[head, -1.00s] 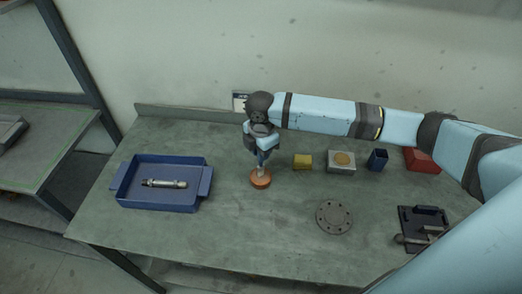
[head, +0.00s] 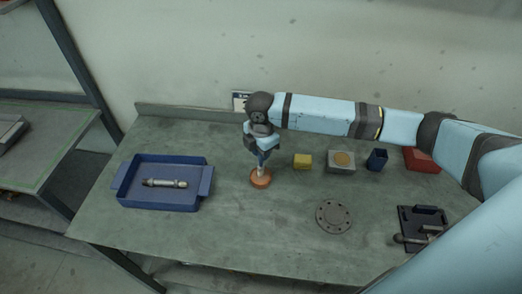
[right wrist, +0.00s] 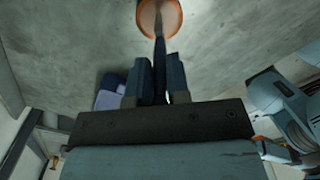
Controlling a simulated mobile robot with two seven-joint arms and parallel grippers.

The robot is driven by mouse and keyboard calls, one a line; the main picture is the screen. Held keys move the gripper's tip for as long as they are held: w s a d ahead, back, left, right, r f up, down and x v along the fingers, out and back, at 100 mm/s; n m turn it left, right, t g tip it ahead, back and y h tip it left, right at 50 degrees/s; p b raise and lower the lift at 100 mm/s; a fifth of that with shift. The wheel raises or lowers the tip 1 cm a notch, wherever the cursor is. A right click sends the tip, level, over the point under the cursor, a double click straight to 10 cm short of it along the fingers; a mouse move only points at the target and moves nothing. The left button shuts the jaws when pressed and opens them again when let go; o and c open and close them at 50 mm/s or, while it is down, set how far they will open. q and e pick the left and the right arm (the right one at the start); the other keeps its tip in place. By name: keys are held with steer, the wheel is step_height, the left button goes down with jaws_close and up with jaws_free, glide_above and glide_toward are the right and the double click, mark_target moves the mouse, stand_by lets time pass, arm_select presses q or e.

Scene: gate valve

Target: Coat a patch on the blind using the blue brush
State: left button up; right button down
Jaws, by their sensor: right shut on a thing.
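My right gripper (head: 264,150) is shut on the blue brush (right wrist: 160,72), which points down. The brush's pale lower end meets a round orange tin (head: 260,179) on the bench. The tin also shows at the top of the right wrist view (right wrist: 146,22), with the brush tip over or in it; I cannot tell how deep. The blind (head: 334,217), a grey round flange with a ring of holes, lies flat on the bench to the right of the tin and nearer the front. No coated patch shows on it. My left gripper is not in view.
A blue tray (head: 160,201) with a metal fitting (head: 166,183) is at the left. A yellow block (head: 303,161), a grey block with a tan disc (head: 341,162), a blue cup (head: 377,159) and a red box (head: 421,161) stand behind. A dark tool holder (head: 422,216) is at right.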

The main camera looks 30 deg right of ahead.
steer(key=shift+r+p, duration=2.35)
steer(key=shift+r, duration=1.15)
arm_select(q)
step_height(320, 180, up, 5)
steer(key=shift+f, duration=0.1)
arm_select(e)
steer(key=m, duration=0.1)
steer(key=r+m, duration=0.1)
steer(key=shift+s+a+m, duration=0.2)
steer(key=shift+s+m, duration=0.1)
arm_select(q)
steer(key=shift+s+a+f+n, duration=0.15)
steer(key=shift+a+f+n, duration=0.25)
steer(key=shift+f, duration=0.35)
arm_select(e)
steer(key=s+a+r+m, duration=0.2)
steer(key=s+r+m, duration=0.3)
steer(key=m, duration=1.2)
steer(key=shift+s+r, duration=0.25)
steer(key=shift+r, duration=0.1)
